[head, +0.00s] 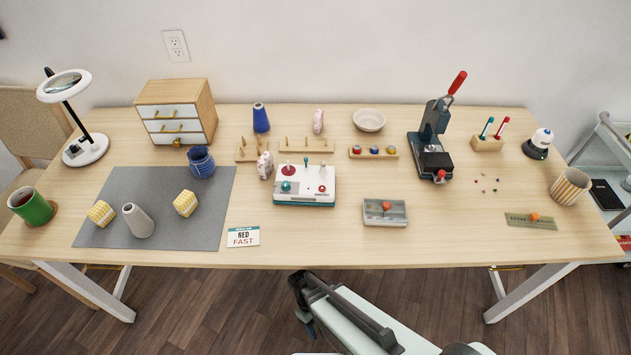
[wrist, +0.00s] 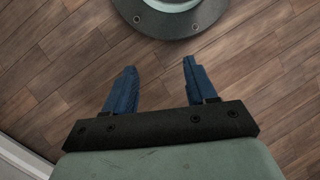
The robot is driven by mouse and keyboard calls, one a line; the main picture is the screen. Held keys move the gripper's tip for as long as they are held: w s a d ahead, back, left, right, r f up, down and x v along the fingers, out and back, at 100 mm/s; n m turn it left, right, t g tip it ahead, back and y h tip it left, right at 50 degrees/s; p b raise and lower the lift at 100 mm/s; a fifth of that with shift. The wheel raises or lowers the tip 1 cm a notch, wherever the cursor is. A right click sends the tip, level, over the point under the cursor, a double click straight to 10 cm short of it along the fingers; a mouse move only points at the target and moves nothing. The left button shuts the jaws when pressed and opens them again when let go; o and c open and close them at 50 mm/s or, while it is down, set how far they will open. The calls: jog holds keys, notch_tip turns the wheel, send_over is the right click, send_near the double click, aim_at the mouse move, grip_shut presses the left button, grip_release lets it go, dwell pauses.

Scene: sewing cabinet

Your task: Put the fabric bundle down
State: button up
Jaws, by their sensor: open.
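Two yellow-and-white patterned bundles sit on the grey mat (head: 160,225) at the left of the table. One bundle (head: 101,213) is near the mat's left side, and the other bundle (head: 186,203) is right of its middle. Two small pale pink patterned pieces, one piece (head: 265,165) beside the control box and another piece (head: 318,120) farther back, may also be fabric; I cannot tell. My gripper (wrist: 159,68) is open and empty in the wrist view, its blue fingers apart over the wooden floor. In the head view it is below the table's front edge, mostly hidden by my arm.
A green mug (head: 31,206) is at far left. A control box (head: 305,185) stands mid-table.

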jog(key=s+d+m+y, duration=0.1)
jog(key=s+d+m, duration=0.1)
jog(key=d, duration=0.3)
jog(key=s+d+r+m+g+y, duration=0.1)
jog(key=s+d+m, duration=0.1)
jog(key=d+m, duration=0.2)
jog(key=s+d+m+g+y, duration=0.1)
jog(key=s+d+m, duration=0.1)
jog(key=d, duration=0.5)
jog(key=shift+s+r+m, duration=0.15)
jog(key=shift+s+m, duration=0.1)
jog(key=shift+m, duration=0.45)
dwell(0.4)
jog(key=c, duration=0.3)
